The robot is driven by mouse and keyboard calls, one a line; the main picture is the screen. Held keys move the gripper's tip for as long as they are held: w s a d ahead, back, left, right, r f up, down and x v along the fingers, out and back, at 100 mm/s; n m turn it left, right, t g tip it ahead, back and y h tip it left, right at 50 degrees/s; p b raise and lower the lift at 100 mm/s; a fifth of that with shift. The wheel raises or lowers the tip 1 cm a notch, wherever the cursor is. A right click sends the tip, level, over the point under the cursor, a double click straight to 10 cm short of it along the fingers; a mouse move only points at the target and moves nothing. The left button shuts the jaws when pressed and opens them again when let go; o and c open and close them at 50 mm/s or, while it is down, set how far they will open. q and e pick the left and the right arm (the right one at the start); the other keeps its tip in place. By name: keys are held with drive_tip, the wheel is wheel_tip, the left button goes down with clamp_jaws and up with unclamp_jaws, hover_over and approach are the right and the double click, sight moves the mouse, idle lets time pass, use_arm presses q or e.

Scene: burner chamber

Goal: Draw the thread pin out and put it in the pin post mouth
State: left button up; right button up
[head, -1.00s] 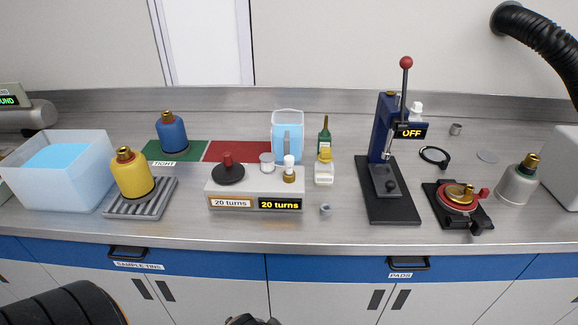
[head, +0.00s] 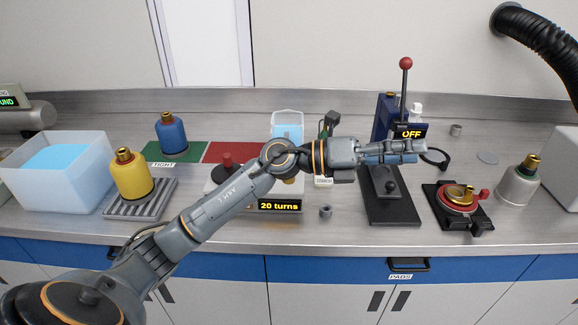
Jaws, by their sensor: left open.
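I cannot make out for certain which part is the thread pin or the pin post mouth. A black fixture (head: 447,212) at the right holds a red ring (head: 452,207) with a brass fitting (head: 463,192) and a red knob (head: 484,194). A small grey socket-like piece (head: 326,211) stands on the bench front, left of the lever press (head: 404,212). My left gripper (head: 414,151) is open and points right. It shows in front of the press column, hiding part of it, with no object visible between its fingers. My right gripper is out of view.
A blue canister (head: 172,134) and yellow canister (head: 131,177) stand left; a grey canister (head: 518,182) stands right. A water bin (head: 75,195) is far left. My arm partly hides the turns unit (head: 283,206). The bench front is mostly clear.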

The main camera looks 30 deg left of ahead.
use_arm(q)
drive_tip(key=a+f+m+g+y, duration=0.2)
drive_tip(key=a+g+y, duration=0.3)
drive_tip(key=a+y, duration=1.8)
drive_tip(key=w+a+f+h+p, duration=0.1)
drive_tip(key=f+h, duration=0.1)
drive_tip(key=f, duration=0.2)
drive_tip(key=w+a+f+h+p, duration=0.1)
drive_tip(key=a+f+h, duration=0.1)
drive_tip(key=f, duration=0.2)
drive_tip(key=w+a+f+h+p, duration=0.1)
drive_tip(key=w+a+f+h, duration=0.1)
drive_tip(key=f+h, duration=0.1)
drive_tip(key=shift+w+f, duration=0.1)
drive_tip(key=shift+f, duration=0.35)
drive_tip(key=shift+w+d+f, duration=0.1)
drive_tip(key=shift+w+f, duration=0.1)
drive_tip(key=shift+f, duration=0.3)
clamp_jaws()
